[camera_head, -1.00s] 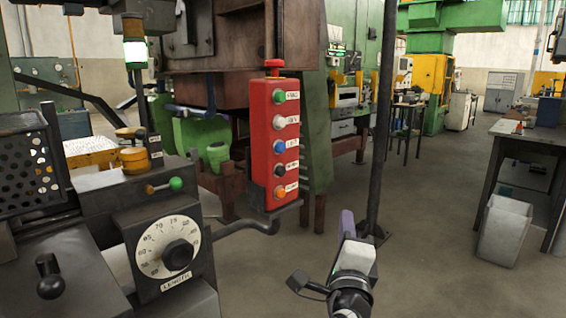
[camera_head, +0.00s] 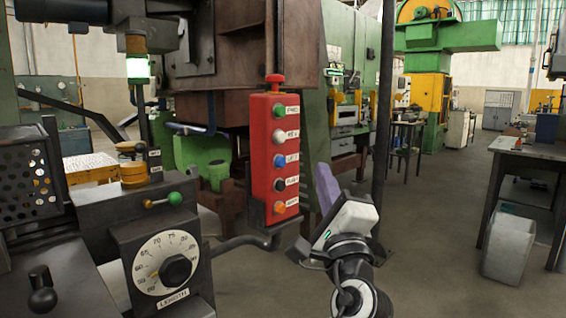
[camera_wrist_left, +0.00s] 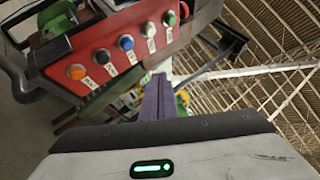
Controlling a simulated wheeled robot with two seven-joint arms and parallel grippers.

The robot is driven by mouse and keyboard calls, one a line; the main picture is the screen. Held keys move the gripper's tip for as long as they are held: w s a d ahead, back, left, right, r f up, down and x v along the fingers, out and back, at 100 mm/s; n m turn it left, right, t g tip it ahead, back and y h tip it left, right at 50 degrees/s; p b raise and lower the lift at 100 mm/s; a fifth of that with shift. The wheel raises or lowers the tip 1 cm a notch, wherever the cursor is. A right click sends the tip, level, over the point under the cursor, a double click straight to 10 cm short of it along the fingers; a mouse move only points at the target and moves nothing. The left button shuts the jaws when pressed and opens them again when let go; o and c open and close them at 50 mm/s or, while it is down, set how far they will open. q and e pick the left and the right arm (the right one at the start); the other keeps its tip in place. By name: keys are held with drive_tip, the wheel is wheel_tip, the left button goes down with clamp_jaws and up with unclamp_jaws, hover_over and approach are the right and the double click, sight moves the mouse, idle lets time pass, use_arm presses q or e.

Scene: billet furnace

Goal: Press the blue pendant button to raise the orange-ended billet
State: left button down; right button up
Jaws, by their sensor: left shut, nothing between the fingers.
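The red pendant (camera_head: 262,150) hangs upright left of the middle in the head view, with a column of coloured buttons. Its blue button (camera_head: 279,160) is the middle one, between a white one above and a black one below. In the left wrist view the pendant (camera_wrist_left: 100,62) lies across the top left, and its blue button (camera_wrist_left: 126,42) faces the camera side. My left gripper (camera_head: 323,172) is shut and empty, its purple fingers right of the pendant and apart from it. The fingers (camera_wrist_left: 158,85) also show in the wrist view. No orange-ended billet is visible.
A length dial (camera_head: 167,262) on a dark machine stands at lower left, with a bent bar (camera_head: 240,242) below the pendant. A dark vertical pole (camera_head: 384,120) stands behind my gripper. A table (camera_head: 540,148) and grey bin (camera_head: 508,247) are at right. Open floor lies between.

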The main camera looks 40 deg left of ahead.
sight(280, 162)
use_arm(q)
drive_tip(key=a, duration=0.7)
drive_tip(key=shift+w+p, duration=0.3)
drive_tip(key=shift+p, duration=0.1)
drive_tip(key=shift+a, duration=0.1)
idle(1.5)
drive_tip(key=shift+a, duration=0.3)
